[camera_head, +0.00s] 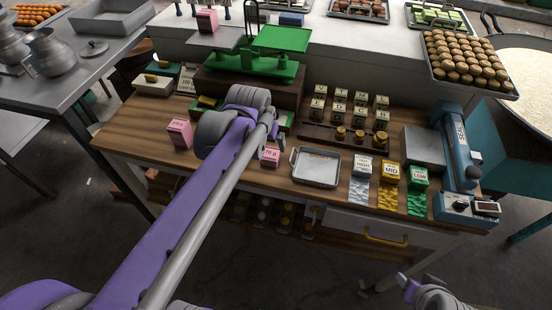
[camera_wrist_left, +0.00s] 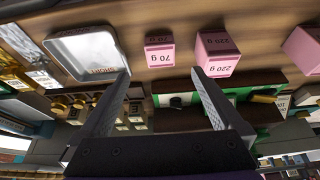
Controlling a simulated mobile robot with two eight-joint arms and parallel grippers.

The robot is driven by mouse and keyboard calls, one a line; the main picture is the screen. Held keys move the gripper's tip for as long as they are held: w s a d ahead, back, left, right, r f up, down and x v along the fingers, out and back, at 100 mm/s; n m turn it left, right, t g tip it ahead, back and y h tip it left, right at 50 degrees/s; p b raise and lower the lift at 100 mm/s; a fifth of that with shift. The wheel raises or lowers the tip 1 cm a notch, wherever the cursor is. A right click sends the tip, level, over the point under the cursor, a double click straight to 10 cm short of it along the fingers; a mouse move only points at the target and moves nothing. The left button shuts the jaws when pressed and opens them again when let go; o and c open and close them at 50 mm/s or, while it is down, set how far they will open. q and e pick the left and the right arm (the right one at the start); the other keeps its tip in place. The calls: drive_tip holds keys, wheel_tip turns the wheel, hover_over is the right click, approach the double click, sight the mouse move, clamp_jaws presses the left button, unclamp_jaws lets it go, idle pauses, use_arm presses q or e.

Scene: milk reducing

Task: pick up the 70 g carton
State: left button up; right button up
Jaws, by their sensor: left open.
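The pink 70 g carton (camera_head: 270,156) stands on the wooden bench just left of the metal tray. In the left wrist view the 70 g carton (camera_wrist_left: 159,57) shows upside down, beyond the gap between the fingertips. My left gripper (camera_wrist_left: 161,75) is open and empty, with its fingers apart and not touching the carton. In the head view my left arm crosses the bench and the left gripper (camera_head: 277,138) is close behind the carton, partly hidden by the wrist. A pink 220 g carton (camera_wrist_left: 217,60) stands beside it. Part of my right arm shows at bottom right; its jaws are unclear.
Another pink carton (camera_head: 180,135) stands at the bench's left. A metal tray (camera_head: 317,168) lies right of the 70 g carton. A green balance scale (camera_head: 250,70) stands behind. Weights (camera_head: 340,134) and small labelled boxes (camera_head: 389,172) fill the right side.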

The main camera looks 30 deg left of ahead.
use_arm(q)
hover_over(270, 156)
drive_tip(key=s, duration=0.2)
drive_tip(key=f, duration=0.5)
drive_tip(key=shift+w, duration=0.2)
drive_tip(key=shift+s+d+b+x, duration=0.15)
drive_tip(key=shift+x, duration=1.2)
drive_tip(key=shift+s+d+b+x, duration=0.1)
drive_tip(key=shift+b+x, duration=0.05)
drive_tip(key=shift+x, duration=1.2)
drive_tip(key=c, duration=1.4)
drive_tip(key=shift+r, duration=0.1)
